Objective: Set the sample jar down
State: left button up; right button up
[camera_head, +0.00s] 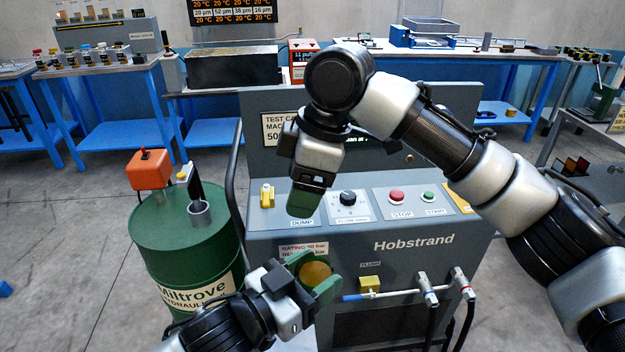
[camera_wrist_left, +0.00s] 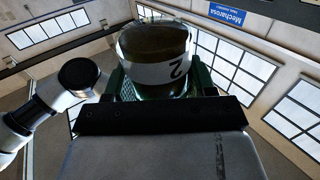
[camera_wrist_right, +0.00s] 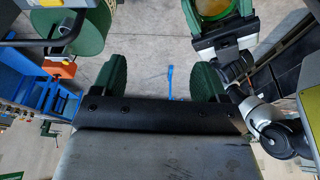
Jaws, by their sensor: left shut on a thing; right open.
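The sample jar (camera_head: 315,272) is held in my left gripper (camera_head: 312,280), low in front of the grey Hobstrand machine. The jar shows amber-brown contents from above. In the left wrist view the jar (camera_wrist_left: 158,55) stands between the green fingers of my left gripper (camera_wrist_left: 160,85), with a white label marked 2. In the right wrist view the jar (camera_wrist_right: 213,8) shows at the top edge. My right gripper (camera_head: 305,200) is above and behind the jar, near the machine's panel. Its green fingers are apart and empty in the right wrist view (camera_wrist_right: 152,82).
The Hobstrand machine (camera_head: 420,240) has a sloped panel with a red STOP button (camera_head: 397,197), a green START button (camera_head: 428,196) and a black knob (camera_head: 347,197). Hose fittings (camera_head: 428,290) stick out in front. A green Miltrove drum (camera_head: 165,240) stands at left.

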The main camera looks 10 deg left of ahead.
aim_at(313, 253)
jog(key=s+d+r+n+h, duration=0.3)
jog(key=s+r, duration=0.1)
jog(key=s, duration=0.2)
jog(key=f, duration=1.1)
jog(key=shift+a+f, duration=0.15)
jog(key=shift+a, duration=0.05)
jog(key=shift+c, duration=0.4)
jog(key=c, duration=0.9)
pick_arm(q)
jog(key=o, duration=1)
pick_arm(e)
jog(key=shift+c, duration=0.5)
